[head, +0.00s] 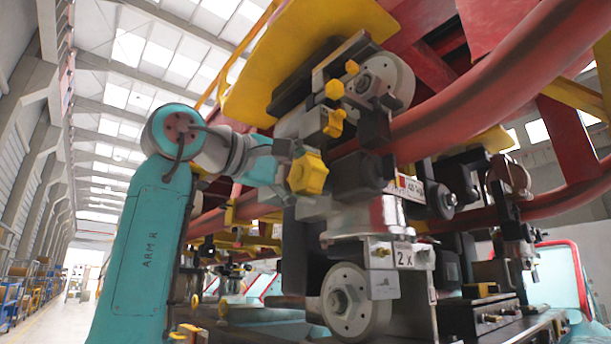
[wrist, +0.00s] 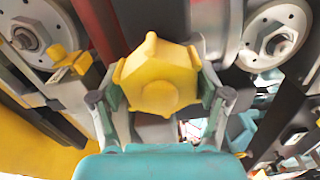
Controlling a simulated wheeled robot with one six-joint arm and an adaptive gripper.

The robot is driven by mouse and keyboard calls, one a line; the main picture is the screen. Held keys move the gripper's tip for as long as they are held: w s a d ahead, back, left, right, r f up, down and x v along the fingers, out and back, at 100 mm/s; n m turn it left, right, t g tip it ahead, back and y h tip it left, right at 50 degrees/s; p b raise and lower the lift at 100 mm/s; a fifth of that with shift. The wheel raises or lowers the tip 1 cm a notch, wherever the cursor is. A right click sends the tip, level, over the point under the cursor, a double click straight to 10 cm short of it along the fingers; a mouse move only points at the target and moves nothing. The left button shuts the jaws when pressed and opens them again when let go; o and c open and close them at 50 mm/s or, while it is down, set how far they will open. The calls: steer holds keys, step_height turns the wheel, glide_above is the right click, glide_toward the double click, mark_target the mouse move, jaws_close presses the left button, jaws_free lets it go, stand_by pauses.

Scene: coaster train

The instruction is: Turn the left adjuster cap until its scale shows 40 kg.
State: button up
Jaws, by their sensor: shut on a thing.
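The yellow lobed adjuster cap (head: 308,174) is at the centre of the head view, on the left end of a dark housing (head: 358,176). It fills the middle of the wrist view (wrist: 158,72), facing the camera. My gripper (head: 290,168) reaches it from the left. In the wrist view its two fingers (wrist: 160,85) lie on the left and right sides of the cap, shut on it. A small white scale plate with a red mark (head: 405,187) sits right of the housing. Its figures end in "kg", but I cannot read the number surely.
A wheel (head: 385,80) and yellow bolts (head: 335,90) stand above the cap. A lower wheel (head: 347,300) and a "2 x" plate (head: 403,256) are below. The red rail (head: 470,95) passes on the right. Open hall floor shows at far left.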

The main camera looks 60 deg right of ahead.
stand_by(0.4)
steer(key=o, duration=1.1)
steer(key=shift+o, duration=0.2)
steer(key=shift+w, duration=0.1)
steer(key=v, duration=1.2)
steer(key=shift+w, duration=0.1)
